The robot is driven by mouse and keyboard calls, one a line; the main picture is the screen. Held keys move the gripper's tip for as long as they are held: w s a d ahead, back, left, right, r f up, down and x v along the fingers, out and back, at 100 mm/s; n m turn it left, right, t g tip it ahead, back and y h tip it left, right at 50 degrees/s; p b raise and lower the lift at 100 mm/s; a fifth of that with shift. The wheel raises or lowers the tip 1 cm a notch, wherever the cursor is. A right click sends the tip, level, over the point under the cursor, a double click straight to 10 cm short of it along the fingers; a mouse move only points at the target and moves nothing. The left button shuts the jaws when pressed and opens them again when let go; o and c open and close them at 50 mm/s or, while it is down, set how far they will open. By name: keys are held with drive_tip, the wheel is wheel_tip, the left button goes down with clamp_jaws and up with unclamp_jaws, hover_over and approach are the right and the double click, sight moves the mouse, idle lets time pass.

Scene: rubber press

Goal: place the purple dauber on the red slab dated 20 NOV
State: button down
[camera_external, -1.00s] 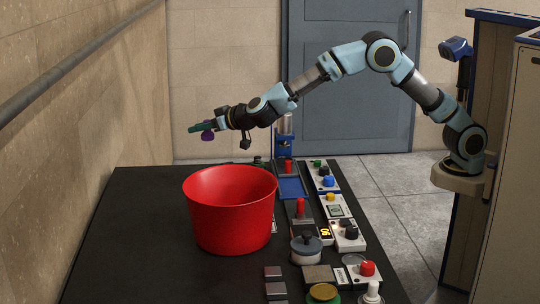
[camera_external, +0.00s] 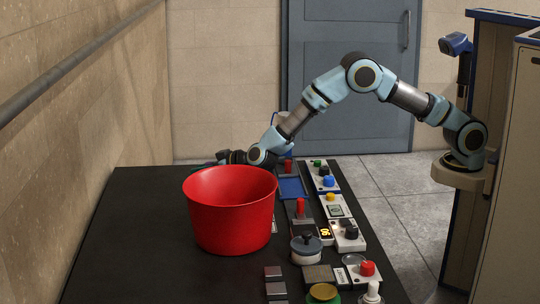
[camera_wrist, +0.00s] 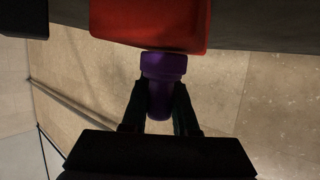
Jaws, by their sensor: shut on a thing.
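The purple dauber (camera_wrist: 163,83) is between the two dark fingers of my gripper (camera_wrist: 160,92) in the wrist view. Its wide end points at the red block-like thing (camera_wrist: 150,24) at the top and meets its lower edge in the picture; I cannot tell whether they touch. No date is legible on this red thing, so I cannot confirm that it is the red slab. In the external view my gripper (camera_external: 212,163) is low, just behind the red bucket's rim, and the dauber is hidden there.
The large red bucket (camera_external: 230,215) stands on the black table (camera_external: 130,240) in front of my gripper. A row of devices with buttons (camera_external: 330,205) and a lidded pot (camera_external: 306,250) stand to the right. A wall is at the left. The table's left part is clear.

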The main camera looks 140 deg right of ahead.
drive_tip(key=shift+f, duration=0.15)
drive_tip(key=c, duration=0.7)
unclamp_jaws()
drive_tip(key=shift+a, duration=0.15)
drive_tip(key=b+v, duration=0.3)
drive_tip(key=v, duration=0.9)
drive_tip(key=shift+s, duration=0.1)
